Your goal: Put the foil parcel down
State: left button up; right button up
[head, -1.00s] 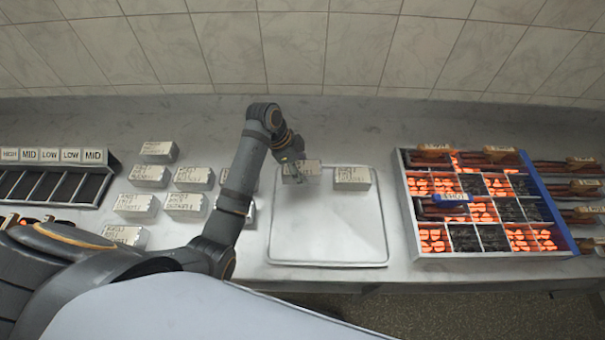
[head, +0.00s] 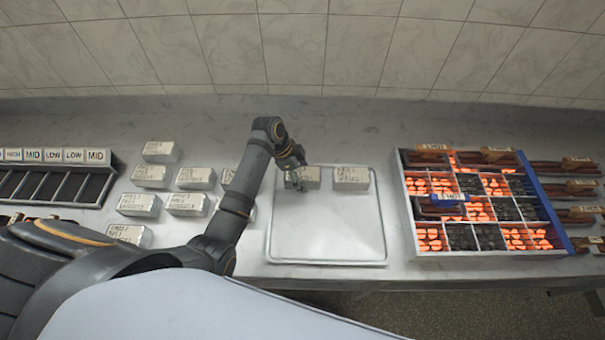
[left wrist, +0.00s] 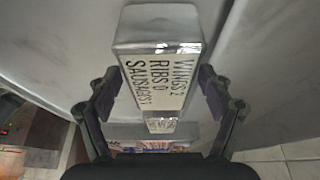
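The foil parcel (head: 312,178) is a silver block with a white label. It appears to rest on the back left of the pale tray (head: 325,240), level with a second parcel (head: 351,178) to its right. In the left wrist view the label on the parcel (left wrist: 160,75) reads wings, ribs and sausages. My left gripper (head: 294,180) is at the parcel, partly covering its left side. In the left wrist view its fingers (left wrist: 160,95) stand apart on either side of the parcel, with narrow gaps showing. My right gripper is not in view.
Several more labelled parcels (head: 138,204) stand on the counter left of the tray. A slotted rack (head: 60,187) with heat labels is at the far left. A glowing grill (head: 480,210) with tools is at the right. The front of the tray is clear.

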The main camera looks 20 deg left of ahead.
pick_arm(q)
jog(key=shift+r, duration=0.2)
jog(key=b+v, duration=0.2)
jog(key=v, duration=0.9)
jog(key=shift+a+b, duration=0.15)
jog(key=shift+b, duration=0.15)
jog(key=shift+a+r, duration=0.1)
jog(key=shift+r, duration=0.3)
jog(key=shift+s+f, duration=0.1)
